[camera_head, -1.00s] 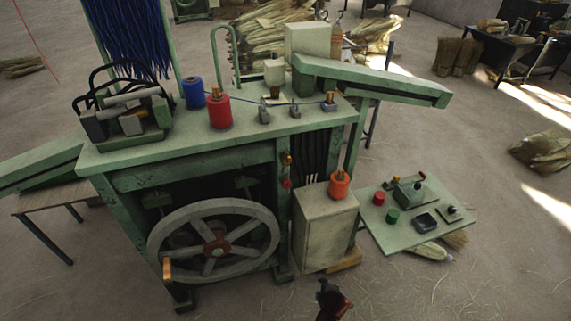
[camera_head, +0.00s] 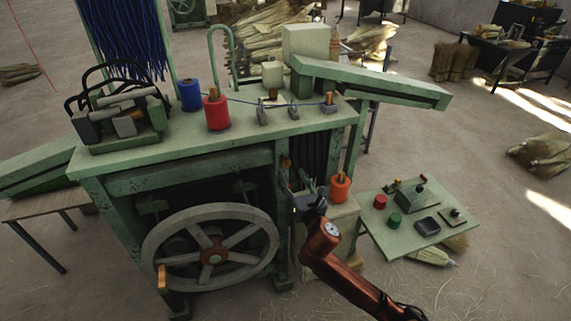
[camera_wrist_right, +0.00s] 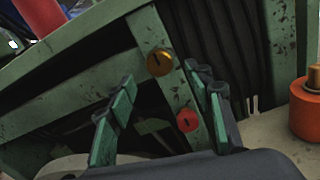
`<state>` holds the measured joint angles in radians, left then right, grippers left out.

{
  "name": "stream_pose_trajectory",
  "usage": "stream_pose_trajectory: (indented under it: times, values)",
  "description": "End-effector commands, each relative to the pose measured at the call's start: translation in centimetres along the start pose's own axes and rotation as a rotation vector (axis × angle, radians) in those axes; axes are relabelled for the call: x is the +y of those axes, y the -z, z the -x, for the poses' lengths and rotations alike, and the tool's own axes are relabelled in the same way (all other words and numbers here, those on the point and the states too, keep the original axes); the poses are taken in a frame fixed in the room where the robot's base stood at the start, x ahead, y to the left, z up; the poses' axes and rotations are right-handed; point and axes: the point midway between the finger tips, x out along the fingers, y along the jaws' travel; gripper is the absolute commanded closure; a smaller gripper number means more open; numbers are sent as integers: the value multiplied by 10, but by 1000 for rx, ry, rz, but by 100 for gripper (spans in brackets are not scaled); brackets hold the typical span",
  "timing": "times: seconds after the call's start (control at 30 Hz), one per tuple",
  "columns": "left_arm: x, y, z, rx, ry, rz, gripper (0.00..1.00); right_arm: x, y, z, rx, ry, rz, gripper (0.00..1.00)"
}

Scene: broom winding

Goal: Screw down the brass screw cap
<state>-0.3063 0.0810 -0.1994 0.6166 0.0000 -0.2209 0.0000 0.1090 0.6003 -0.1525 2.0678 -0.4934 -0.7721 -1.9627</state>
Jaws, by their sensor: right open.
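The brass screw cap (camera_head: 286,162) sits on the green front post of the machine, under the table top. In the right wrist view the brass cap (camera_wrist_right: 159,62) is round with a dark slot, a little beyond the fingertips. A red round cap (camera_wrist_right: 188,121) is below it on the same post. My right gripper (camera_head: 298,188) is in front of the post, a little below the brass cap. In the right wrist view its green-padded fingers (camera_wrist_right: 166,84) are spread apart with nothing between them. My left gripper is not in view.
An orange spool (camera_head: 340,188) stands on the pale box (camera_head: 345,212) beside my right gripper. The spoked handwheel (camera_head: 211,250) is at lower left. A red spool (camera_head: 216,112) and a blue spool (camera_head: 191,95) stand on the table top. A small green table (camera_head: 390,235) is at right.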

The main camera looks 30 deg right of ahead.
Motion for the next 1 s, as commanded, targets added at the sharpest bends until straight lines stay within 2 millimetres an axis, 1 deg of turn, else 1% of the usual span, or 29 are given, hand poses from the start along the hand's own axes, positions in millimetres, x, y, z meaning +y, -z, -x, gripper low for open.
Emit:
stream_pose_trajectory:
  times: [0.17, 0.4, 0.5, 0.63, 0.87, 0.9, 1.0]
  values:
    - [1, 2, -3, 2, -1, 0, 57, 1, -1, -22, -5, -1, 13, 53]
    - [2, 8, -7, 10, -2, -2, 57, 1, 0, -59, -3, -1, 10, 53]
    - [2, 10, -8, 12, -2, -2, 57, 1, 0, -69, -2, -2, 10, 53]
    - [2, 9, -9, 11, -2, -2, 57, 1, 0, -76, -2, -1, 9, 53]
    - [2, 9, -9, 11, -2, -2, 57, 1, -1, -76, -2, -2, 9, 53]
    - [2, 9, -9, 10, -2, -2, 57, 1, -1, -76, -2, -2, 9, 53]
    - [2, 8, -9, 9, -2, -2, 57, 1, -1, -76, -2, -2, 9, 60]
